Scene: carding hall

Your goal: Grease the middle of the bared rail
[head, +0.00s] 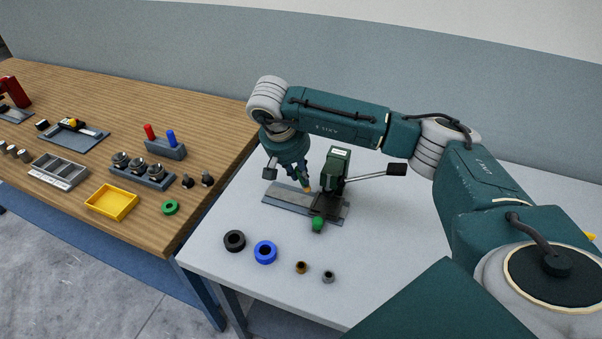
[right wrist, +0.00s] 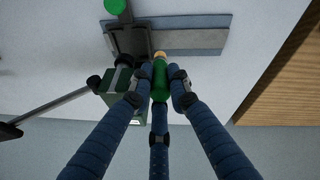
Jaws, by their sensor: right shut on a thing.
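The rail (head: 287,199) is a flat grey strip on a plate on the light table; its left part is bare, and it also shows in the right wrist view (right wrist: 196,40). A dark carriage with a green housing (head: 337,166), a lever and a green knob (head: 318,225) sits over its right end. My right gripper (head: 303,183) is shut on a green stick (right wrist: 160,82) with a tan tip (right wrist: 159,56). The tip points down close to the rail, beside the carriage; I cannot tell whether it touches. My left gripper is not in view.
A black ring (head: 234,241), a blue ring (head: 265,252) and two small bushings (head: 301,267) lie at the table's front. The wooden bench (head: 60,95) at left holds a yellow tray (head: 112,202), a green ring (head: 170,208) and several fixtures. The lever (head: 370,175) sticks out right.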

